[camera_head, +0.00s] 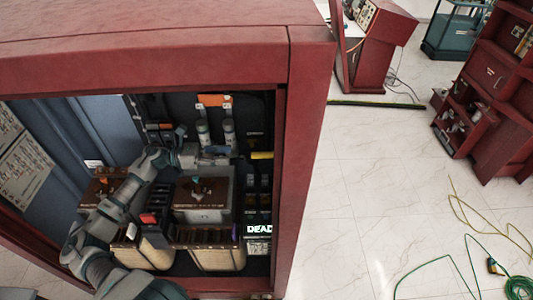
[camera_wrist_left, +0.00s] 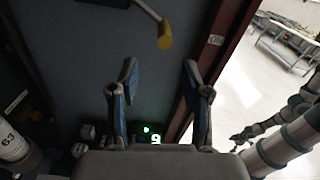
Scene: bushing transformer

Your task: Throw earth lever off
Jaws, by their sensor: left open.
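The earth lever appears to be the grey rod with a yellow end (camera_wrist_left: 165,42) at the top of the left wrist view. In the head view a yellow piece (camera_head: 262,155), likely the same lever end, shows at the right inside the red cabinet. My left gripper (camera_head: 228,152) reaches into the cabinet, left of the yellow piece. In the left wrist view its two fingers (camera_wrist_left: 160,75) are apart and empty, with the yellow end beyond them and not touched. My right gripper (camera_wrist_left: 240,138) shows small and dark at the right of that view; its fingers are unclear.
The red cabinet frame (camera_head: 305,150) borders the opening close on the right. Transformer boxes (camera_head: 205,215) and white bushings (camera_head: 229,130) stand inside near my left arm. Cables (camera_head: 440,260) lie on the pale floor outside.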

